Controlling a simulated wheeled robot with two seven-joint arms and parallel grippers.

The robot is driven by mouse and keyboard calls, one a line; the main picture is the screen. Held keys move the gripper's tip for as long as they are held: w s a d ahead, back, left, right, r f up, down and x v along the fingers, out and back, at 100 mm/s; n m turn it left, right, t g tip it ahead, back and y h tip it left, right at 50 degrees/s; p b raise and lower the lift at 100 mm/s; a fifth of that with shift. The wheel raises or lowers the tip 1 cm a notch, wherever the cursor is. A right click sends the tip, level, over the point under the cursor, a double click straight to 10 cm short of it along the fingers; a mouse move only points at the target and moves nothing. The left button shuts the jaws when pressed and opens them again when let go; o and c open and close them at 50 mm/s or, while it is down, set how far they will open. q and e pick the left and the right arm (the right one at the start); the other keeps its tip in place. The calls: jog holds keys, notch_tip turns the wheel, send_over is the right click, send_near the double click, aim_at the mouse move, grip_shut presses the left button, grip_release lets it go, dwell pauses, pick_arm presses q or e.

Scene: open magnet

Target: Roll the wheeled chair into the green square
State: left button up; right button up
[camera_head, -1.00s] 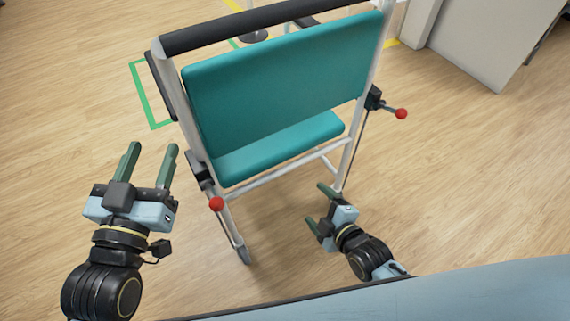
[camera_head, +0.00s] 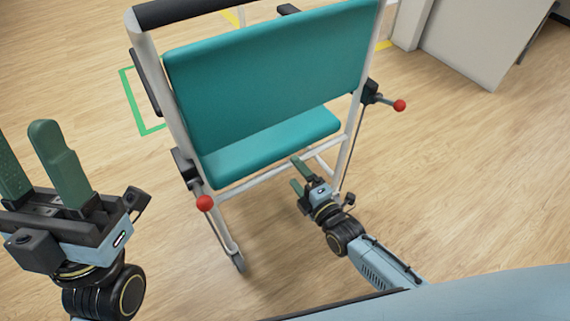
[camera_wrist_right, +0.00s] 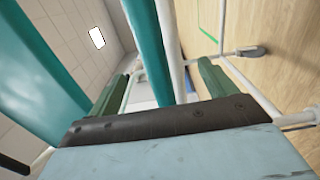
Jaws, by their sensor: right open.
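The wheeled chair (camera_head: 270,80) stands in front of me with its teal backrest toward me, white tube frame and a dark push bar (camera_head: 190,10) at the top. Red-knobbed levers (camera_head: 204,203) sit on both sides. The green square (camera_head: 134,105) shows as a floor outline, partly hidden behind the chair's left side. My right gripper (camera_head: 300,176) is open and empty, low behind the chair near its right rear leg. In the right wrist view its fingers (camera_wrist_right: 160,95) stand apart with teal padding beyond. My left gripper (camera_head: 42,165) is at the left, fingers apart, clear of the chair.
A grey cabinet (camera_head: 475,40) stands at the back right. Yellow floor marking (camera_head: 384,45) shows near it. The wooden floor (camera_head: 480,180) to the right is clear, and so is the floor at far left.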

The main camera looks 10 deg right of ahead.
aim_at(284, 158)
jog(key=x, duration=0.7)
jog(key=shift+w+a, duration=0.1)
jog(key=shift+w, duration=0.2)
jog(key=shift+f, duration=0.1)
grip_shut()
